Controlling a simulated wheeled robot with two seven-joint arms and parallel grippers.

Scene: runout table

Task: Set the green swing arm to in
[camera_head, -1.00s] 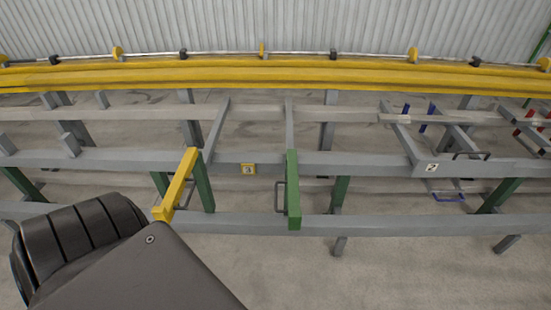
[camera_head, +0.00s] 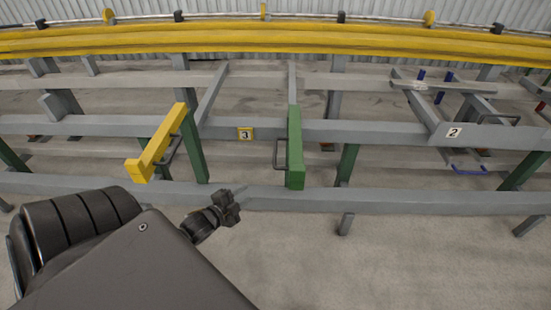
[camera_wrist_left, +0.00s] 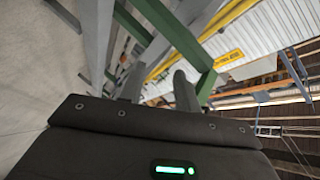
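The green swing arm (camera_head: 295,150) sticks out toward me from the grey frame, right of the label 3, with a dark handle (camera_head: 279,153) on its left side. My left gripper (camera_head: 240,193) is in front of the lower grey rail, left of and below the green arm and apart from it. In the left wrist view its two fingers (camera_wrist_left: 158,88) stand apart with nothing between them. Green bars (camera_wrist_left: 175,35) show beyond the fingers there; I cannot tell which is the swing arm. My right gripper is not in view.
A yellow swing arm (camera_head: 157,145) with its own handle sticks out left of the green one. The lower grey rail (camera_head: 390,201) runs across in front. A label 2 (camera_head: 454,132) marks the bay at right. The floor in front (camera_head: 420,265) is clear.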

